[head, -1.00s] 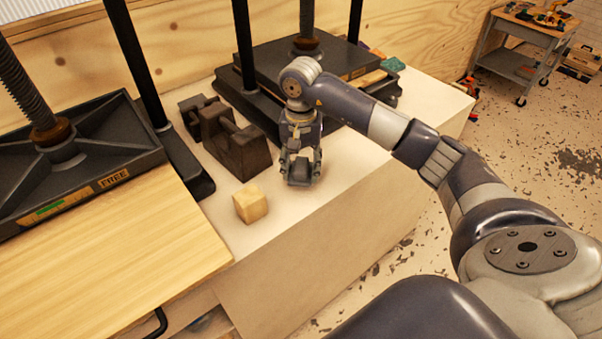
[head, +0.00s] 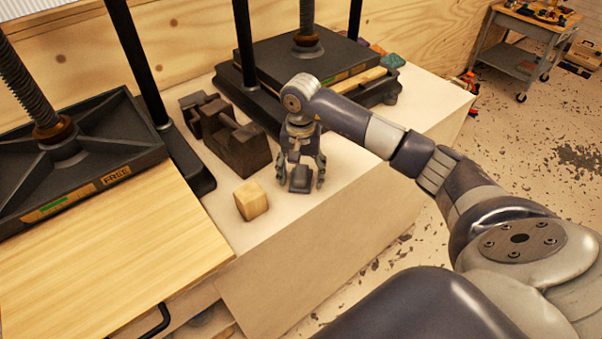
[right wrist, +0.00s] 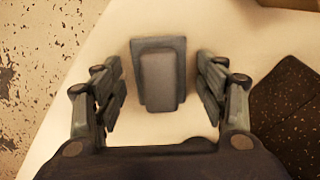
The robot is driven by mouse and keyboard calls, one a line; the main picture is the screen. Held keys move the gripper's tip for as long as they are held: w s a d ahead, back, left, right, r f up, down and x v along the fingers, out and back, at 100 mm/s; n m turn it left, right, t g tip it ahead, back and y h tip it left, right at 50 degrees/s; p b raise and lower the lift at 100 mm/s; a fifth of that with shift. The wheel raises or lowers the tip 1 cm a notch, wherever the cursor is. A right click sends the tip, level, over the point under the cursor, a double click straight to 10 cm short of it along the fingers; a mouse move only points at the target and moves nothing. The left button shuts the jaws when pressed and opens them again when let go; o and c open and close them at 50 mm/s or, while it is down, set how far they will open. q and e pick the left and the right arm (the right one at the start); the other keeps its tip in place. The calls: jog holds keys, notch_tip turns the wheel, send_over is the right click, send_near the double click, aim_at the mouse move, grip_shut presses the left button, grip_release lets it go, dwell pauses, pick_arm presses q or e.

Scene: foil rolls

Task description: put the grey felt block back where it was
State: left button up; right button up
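The grey felt block (head: 300,180) stands on the pale bench top (head: 345,165), near its front edge. It also shows in the right wrist view (right wrist: 161,78), a darker base with a lighter grey raised part. My right gripper (head: 300,182) points down over it, one finger on each side. In the right wrist view the fingers (right wrist: 163,92) are wide open, with bare bench top between each finger and the block. My left gripper is not in view.
A wooden cube (head: 251,199) sits left of the block. A dark notched block stand (head: 238,150) is behind it. Two black screw presses (head: 75,165) (head: 330,62) stand on the bench. The bench top to the right of my gripper is clear.

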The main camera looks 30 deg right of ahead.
aim_at(301, 172)
jog(key=shift+r, duration=0.25)
jog(key=shift+w+r, duration=0.1)
jog(key=shift+r, duration=0.25)
notch_tip(301, 172, up, 11)
jog(key=b, duration=0.2)
dwell(0.5)
